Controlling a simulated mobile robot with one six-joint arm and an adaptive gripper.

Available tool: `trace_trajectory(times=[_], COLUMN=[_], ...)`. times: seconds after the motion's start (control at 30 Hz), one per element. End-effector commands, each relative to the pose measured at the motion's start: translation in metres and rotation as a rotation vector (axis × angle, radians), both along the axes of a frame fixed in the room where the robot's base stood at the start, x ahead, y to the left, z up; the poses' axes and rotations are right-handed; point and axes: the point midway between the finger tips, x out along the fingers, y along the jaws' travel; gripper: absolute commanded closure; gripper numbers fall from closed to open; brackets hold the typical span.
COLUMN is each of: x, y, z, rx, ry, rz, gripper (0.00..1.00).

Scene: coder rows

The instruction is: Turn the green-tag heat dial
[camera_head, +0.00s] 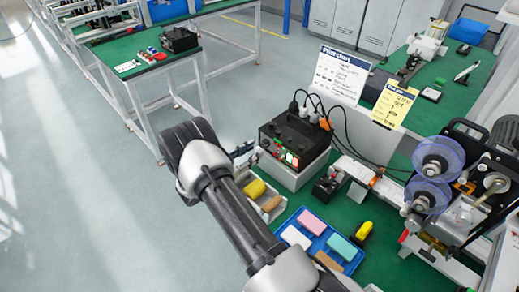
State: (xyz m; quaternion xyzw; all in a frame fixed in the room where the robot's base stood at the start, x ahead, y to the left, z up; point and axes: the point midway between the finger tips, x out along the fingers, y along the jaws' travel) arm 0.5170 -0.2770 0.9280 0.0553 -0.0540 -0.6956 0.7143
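A black control box (296,135) stands on a pale base on the near green bench. Its front has small dials or switches with a green tag (289,157) and red and white marks. They are too small to tell which dial is which or how it is turned. My arm crosses the middle of the view and bends left of the box. A small grey part, which seems to be my gripper (243,153), shows just left of the box's front. Most of it is hidden behind my arm. I cannot tell whether it touches the box or what its fingers do.
A blue tray (345,267) with pink, white, teal and brown blocks lies in front of the box. Black cables rise from the box's top. A machine with clear purple reels (438,157) stands at right. Two cards stand behind. Open floor lies left.

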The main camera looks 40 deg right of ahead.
Motion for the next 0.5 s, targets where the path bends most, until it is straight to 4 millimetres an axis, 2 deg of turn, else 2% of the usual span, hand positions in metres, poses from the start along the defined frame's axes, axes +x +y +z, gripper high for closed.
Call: trace_trajectory(times=[0.03, 0.2, 0.5], x=[-0.001, 0.0, 0.001], y=[-0.01, -0.03, -0.038], z=[-0.001, -0.001, 0.0], rx=[0.0, 0.0, 0.0], ry=[0.0, 0.0, 0.001], rz=[-0.003, -0.001, 0.001], gripper=[0.68, 0.68, 0.68])
